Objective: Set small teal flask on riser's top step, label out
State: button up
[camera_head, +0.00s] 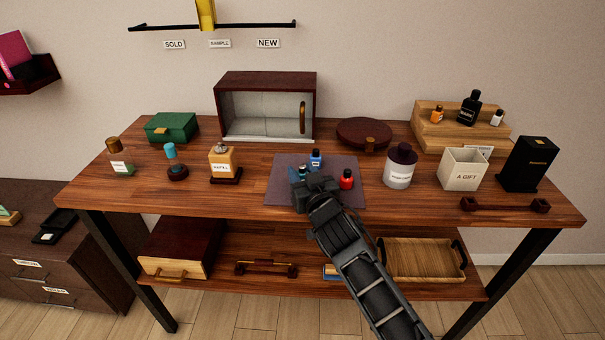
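A small teal flask (304,171) stands on the grey mat (278,194) in the middle of the table, partly hidden behind my gripper. Its label cannot be made out. My gripper (300,182) is over the mat, right at the near side of the teal flask. The fingers are dark and small, so I cannot tell whether they are open, shut or touching the flask. The wooden riser (436,137) stands at the back right of the table. A small orange bottle (437,115), a larger black bottle (469,108) and a small white bottle (497,118) stand on it.
A blue bottle (316,159) and a red bottle (347,179) share the mat.

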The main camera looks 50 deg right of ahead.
jog(key=o, duration=0.4)
jog(key=shift+c, duration=0.2)
jog(key=shift+s+r, duration=0.1)
jog(key=shift+r, duration=0.1)
jog(key=s+a+n+y, duration=0.1)
jog(key=s+a+y, duration=0.1)
jog(key=s+a, duration=0.5)
jog(key=s+a+n+y+b, duration=0.1)
jog(key=s+a+n+y, duration=0.1)
jog(key=s+a, duration=0.6)
jog(key=s+a+f+n+y+b, duration=0.1)
jog(key=s+a+y, duration=0.2)
jog(key=s, duration=1.4)
jog(key=a, duration=0.4)
jog(key=shift+s+a+n, duration=0.15)
jog(key=shift+a+n, duration=0.05)
jog(key=shift+n, duration=0.2)
jog(key=shift+n+y, duration=0.6)
jog(key=shift+y, duration=0.2)
jog(key=s+r, duration=0.1)
jog(key=s, duration=0.1)
jog(key=s+r, duration=0.1)
jog(key=s, duration=0.1)
jog(key=s+a+r, duration=0.1)
jog(key=s+r, duration=0.1)
jog(key=s, duration=0.1)
jog(key=shift+a, duration=0.1)
